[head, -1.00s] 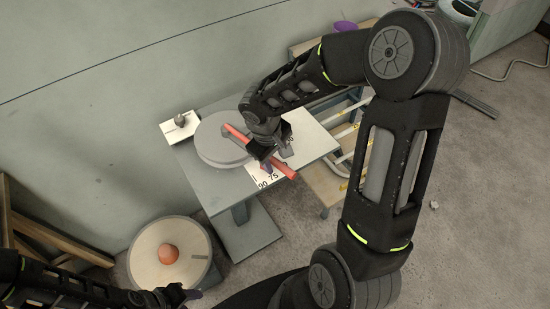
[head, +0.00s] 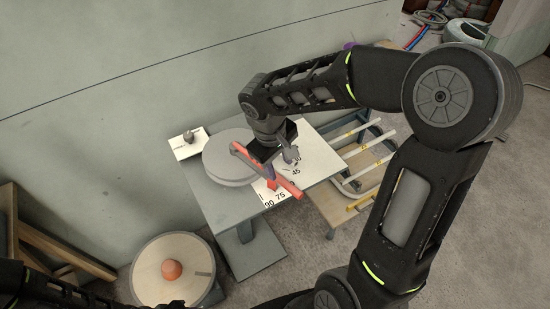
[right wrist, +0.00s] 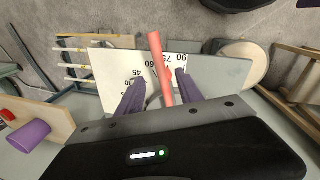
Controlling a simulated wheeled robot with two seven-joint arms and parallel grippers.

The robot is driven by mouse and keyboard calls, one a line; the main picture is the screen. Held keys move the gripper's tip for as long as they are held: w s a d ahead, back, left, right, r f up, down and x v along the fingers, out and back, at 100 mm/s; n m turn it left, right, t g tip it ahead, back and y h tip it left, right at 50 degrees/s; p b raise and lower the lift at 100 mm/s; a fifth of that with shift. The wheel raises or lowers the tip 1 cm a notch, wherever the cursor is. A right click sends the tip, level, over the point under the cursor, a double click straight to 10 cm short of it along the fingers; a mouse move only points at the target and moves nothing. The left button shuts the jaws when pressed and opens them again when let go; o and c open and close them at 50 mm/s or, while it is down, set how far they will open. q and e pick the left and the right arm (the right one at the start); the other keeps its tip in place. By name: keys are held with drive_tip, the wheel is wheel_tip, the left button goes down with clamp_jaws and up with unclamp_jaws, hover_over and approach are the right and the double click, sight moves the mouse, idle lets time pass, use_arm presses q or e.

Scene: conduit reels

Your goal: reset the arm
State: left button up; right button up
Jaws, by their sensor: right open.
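My right gripper (head: 281,166) is over the bending table, close to a red bar (head: 288,187). In the right wrist view my right gripper (right wrist: 157,92) has its two purple fingers spread apart. The red bar (right wrist: 155,50) shows between them, with nothing clamped; I cannot tell how deep it sits between the fingers. The bar lies slanted across a round grey disc (head: 226,166) and a white angle plate (head: 311,163) with printed numbers such as 45, 75 and 90. My left arm shows dark at the lower left edge; its gripper (head: 176,304) is barely a sliver at the bottom.
A reel (head: 147,283) with an orange knob (head: 171,269) stands on the floor at lower left, beside a wooden frame (head: 62,248). A small white plate (head: 187,150) sits at the table's back corner. A rack of white tubes (head: 366,160) stands right of the table.

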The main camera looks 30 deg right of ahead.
drive_tip(key=shift+f, duration=0.1)
drive_tip(key=s+a+f+y, duration=0.2)
drive_tip(key=a+f+y, duration=0.1)
drive_tip(key=a+f, duration=0.5)
drive_tip(key=s+a+f+y, duration=0.3)
drive_tip(key=a+f, duration=0.5)
drive_tip(key=f, duration=0.1)
drive_tip(key=s+a+f+m, duration=0.4)
drive_tip(key=s+a+f, duration=0.1)
drive_tip(key=s+f, duration=0.4)
drive_tip(key=shift+a+f+m, duration=0.3)
drive_tip(key=shift+f, duration=0.35)
